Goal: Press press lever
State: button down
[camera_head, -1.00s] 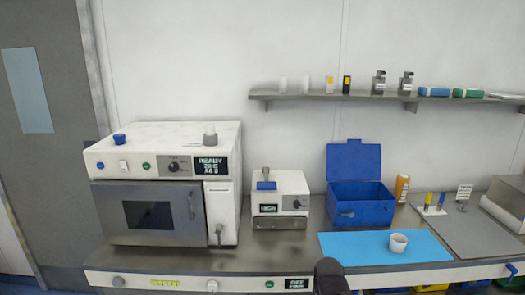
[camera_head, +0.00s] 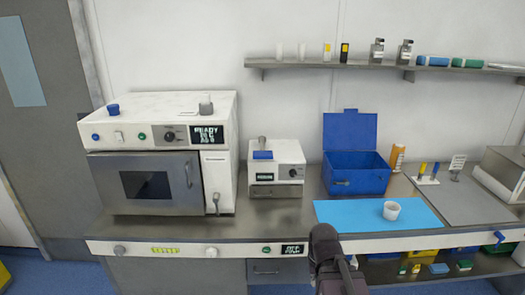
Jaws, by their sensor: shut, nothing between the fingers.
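A small white press unit (camera_head: 276,172) stands on the counter, right of a large white oven-like machine. A blue pad (camera_head: 262,155) sits on its top front, with a short grey post (camera_head: 262,143) behind it. This looks like the press lever, but its exact shape is too small to tell. A dark display and a knob are on the unit's front, above a metal front panel (camera_head: 274,191). A dark part of my arm shows at the bottom centre, in front of the counter edge and apart from the unit. My gripper's fingers cannot be made out.
The large machine (camera_head: 165,155) is close on the left of the unit. An open blue box (camera_head: 355,180) is on the right, with a blue mat (camera_head: 350,215) and white cup (camera_head: 391,210) before it. A shelf (camera_head: 380,66) hangs above. The counter before the unit is clear.

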aim_at(262, 154)
jog(key=z, duration=1.8)
jog(key=i, duration=1.2)
jog(key=u, duration=0.25)
